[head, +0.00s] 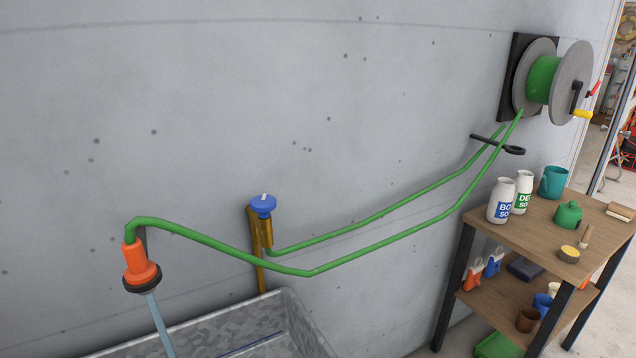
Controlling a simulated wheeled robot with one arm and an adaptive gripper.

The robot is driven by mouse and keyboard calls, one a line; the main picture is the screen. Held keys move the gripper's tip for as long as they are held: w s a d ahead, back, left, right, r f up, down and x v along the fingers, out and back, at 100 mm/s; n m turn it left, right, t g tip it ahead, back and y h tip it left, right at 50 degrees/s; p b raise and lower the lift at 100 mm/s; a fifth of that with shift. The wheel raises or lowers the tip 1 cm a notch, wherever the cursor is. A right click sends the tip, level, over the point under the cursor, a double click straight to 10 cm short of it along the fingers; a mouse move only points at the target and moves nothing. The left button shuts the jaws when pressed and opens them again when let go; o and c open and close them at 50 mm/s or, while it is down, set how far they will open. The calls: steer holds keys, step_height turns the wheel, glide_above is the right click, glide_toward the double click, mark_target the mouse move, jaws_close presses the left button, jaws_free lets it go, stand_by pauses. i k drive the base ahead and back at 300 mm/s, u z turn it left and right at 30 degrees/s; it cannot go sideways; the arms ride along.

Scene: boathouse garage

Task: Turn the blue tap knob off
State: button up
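The blue tap knob (263,205) sits on top of a brass tap (262,236) on the grey wall, with a small white mark on its upper face. A green hose (370,217) runs from the tap up to the wall reel and back down to an orange nozzle (140,264) at the left. A stream of water (159,325) comes out of the nozzle, down toward a galvanized metal trough (305,318). My gripper is not in view.
A hose reel (553,78) hangs on the wall at upper right, with a dark hose guide (500,144) below it. A wooden shelf unit (492,232) with bottles, a teal mug and other items stands at the right. The wall around the knob is clear.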

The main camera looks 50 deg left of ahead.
mark_target(262, 205)
steer(key=i, duration=1.55)
steer(key=u, duration=3.25)
